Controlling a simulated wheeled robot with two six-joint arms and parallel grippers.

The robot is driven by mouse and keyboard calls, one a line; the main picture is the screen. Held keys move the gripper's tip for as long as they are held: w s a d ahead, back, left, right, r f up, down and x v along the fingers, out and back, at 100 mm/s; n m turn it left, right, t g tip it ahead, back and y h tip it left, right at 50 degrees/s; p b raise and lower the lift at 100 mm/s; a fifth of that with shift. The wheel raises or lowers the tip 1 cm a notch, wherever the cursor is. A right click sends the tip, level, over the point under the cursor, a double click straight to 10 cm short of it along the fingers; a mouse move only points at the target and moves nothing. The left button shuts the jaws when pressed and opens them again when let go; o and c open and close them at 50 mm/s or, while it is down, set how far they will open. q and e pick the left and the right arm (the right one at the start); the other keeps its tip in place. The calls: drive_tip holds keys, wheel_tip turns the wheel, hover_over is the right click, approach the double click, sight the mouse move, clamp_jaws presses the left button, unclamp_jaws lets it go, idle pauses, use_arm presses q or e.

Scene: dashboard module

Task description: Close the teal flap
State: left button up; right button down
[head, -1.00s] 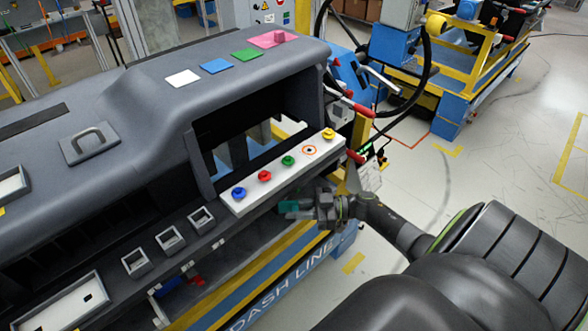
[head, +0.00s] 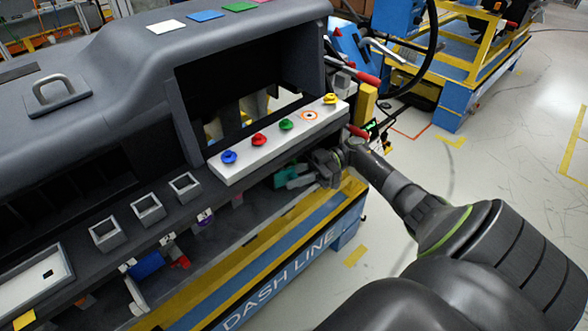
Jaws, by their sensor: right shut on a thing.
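The teal flap (head: 284,176) shows as a small teal patch below the dashboard's front edge, under the white button panel. My right gripper (head: 297,181) reaches in from the right and is shut on the teal flap, its fingers covering part of it. The flap's hinge and full outline are hidden by the fingers and the overhang, so its exact angle cannot be told. My left gripper is not in view.
The white panel (head: 280,142) with coloured knobs lies just above my right gripper. Blue (head: 147,264) and purple (head: 205,219) parts sit lower left under the edge. A yellow and blue frame (head: 290,260) runs below. Floor at right is open.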

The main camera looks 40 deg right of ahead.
drive_tip(key=shift+s+f, duration=0.1)
drive_tip(key=c, duration=1.3)
unclamp_jaws()
drive_tip(key=shift+a, duration=0.1)
drive_tip(key=shift+r, duration=0.2)
drive_tip(key=shift+r, duration=0.15)
